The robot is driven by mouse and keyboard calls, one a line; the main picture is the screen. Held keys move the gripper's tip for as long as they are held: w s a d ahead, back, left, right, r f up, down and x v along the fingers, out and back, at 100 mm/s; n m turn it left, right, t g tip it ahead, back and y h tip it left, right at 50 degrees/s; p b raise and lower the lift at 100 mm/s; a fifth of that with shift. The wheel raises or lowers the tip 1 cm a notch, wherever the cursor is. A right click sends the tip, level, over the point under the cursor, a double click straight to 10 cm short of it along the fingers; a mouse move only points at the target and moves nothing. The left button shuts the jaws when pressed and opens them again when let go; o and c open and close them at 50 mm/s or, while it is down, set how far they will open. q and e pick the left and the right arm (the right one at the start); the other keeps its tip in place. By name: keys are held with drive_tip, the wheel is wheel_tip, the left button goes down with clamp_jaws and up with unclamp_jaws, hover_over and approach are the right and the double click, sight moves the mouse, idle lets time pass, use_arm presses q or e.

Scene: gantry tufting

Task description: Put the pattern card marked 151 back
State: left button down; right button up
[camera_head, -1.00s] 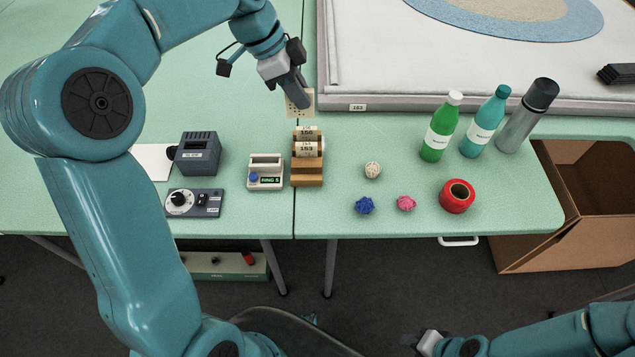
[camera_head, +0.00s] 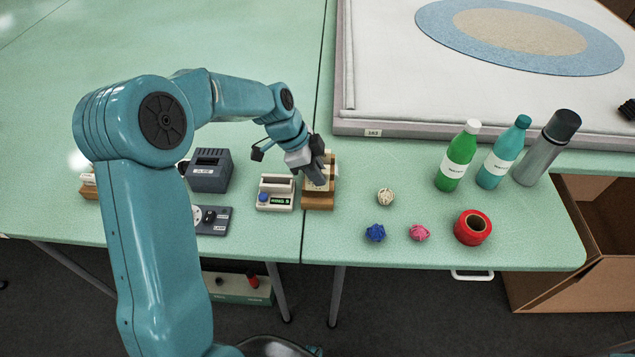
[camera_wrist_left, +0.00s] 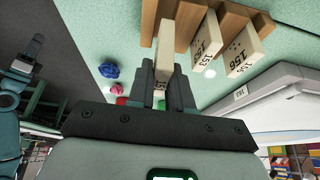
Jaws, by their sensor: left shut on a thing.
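My left gripper (camera_head: 318,178) is shut on a pale pattern card (camera_wrist_left: 167,45) and is down at the wooden stepped rack (camera_head: 318,203). In the head view my gripper hides much of the rack. My right gripper (camera_wrist_left: 22,66) seems to show small at the wrist view's left edge, its jaws unclear.
A dark grey box (camera_head: 210,170) is further left. A cream ball (camera_head: 385,196), blue ball (camera_head: 375,233), pink ball (camera_head: 419,233) and red tape roll (camera_head: 473,228) lie right. Bottles (camera_head: 458,157) stand behind.

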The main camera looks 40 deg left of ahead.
sight(322, 190)
use_arm(q)
wheel_tip(322, 190, down, 4)
drive_tip(key=shift+d+r, duration=0.1)
drive_tip(key=shift+f, duration=0.25)
drive_tip(key=shift+s, duration=0.1)
drive_tip(key=shift+f, duration=0.1)
drive_tip(key=c, duration=1)
unclamp_jaws()
drive_tip(key=shift+c, duration=0.2)
